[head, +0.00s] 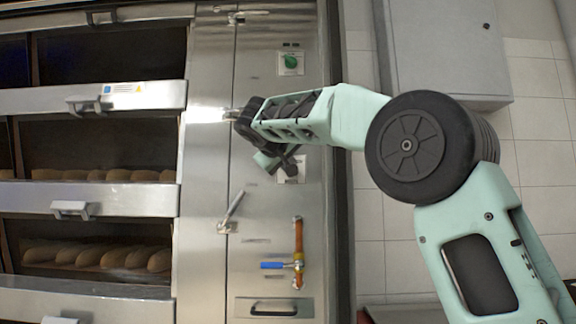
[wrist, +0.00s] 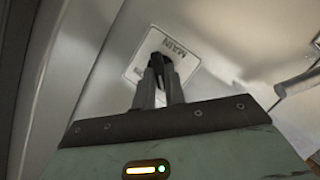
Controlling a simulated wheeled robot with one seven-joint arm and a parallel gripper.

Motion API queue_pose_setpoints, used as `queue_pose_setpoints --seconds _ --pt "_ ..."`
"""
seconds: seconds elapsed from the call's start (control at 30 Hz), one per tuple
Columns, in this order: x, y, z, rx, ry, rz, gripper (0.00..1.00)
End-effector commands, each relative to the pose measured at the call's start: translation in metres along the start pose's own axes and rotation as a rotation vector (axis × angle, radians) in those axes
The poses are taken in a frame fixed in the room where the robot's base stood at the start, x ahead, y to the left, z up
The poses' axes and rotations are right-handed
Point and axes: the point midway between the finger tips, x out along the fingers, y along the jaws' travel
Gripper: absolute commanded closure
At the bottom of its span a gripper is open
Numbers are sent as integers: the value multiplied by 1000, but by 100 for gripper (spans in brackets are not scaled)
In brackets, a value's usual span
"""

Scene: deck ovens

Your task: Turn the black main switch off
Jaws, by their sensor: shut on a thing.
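The black main switch (wrist: 159,60) sits on a pale plate marked MAIN (wrist: 186,42) on the steel panel. My gripper (wrist: 162,73) is shut on the switch, with its two fingers on either side of it and the tips close to the plate. In the head view, the plate (head: 299,168) shows partly behind my gripper (head: 287,163), in the middle of the upright panel. The switch itself is mostly hidden there by my gripper, so its exact turn angle cannot be told.
A green knob (head: 290,62) is above on the same panel. Below are a silver lever (head: 232,210) and a copper pipe (head: 299,240) with a blue valve handle (head: 273,265). Oven decks with bread (head: 98,257) are at left. A grey cabinet (head: 450,50) stands at right.

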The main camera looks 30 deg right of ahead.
Motion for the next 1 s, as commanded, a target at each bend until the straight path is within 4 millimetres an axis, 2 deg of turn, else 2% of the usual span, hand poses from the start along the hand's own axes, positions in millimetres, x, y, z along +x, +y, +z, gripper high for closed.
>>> queue_pose_setpoints --seconds 0.2,0.23,0.3,0.67,0.77,1.0 --pt "1 -2 1 -3 -4 -1 100" --pt "1 -2 1 -3 -4 -1 80" --pt "1 -2 1 -3 -3 -1 66" --pt "-5 -1 0 0 0 -1 66" --pt "-18 -1 0 0 1 -2 66" --pt "-71 -2 0 0 4 -4 66"
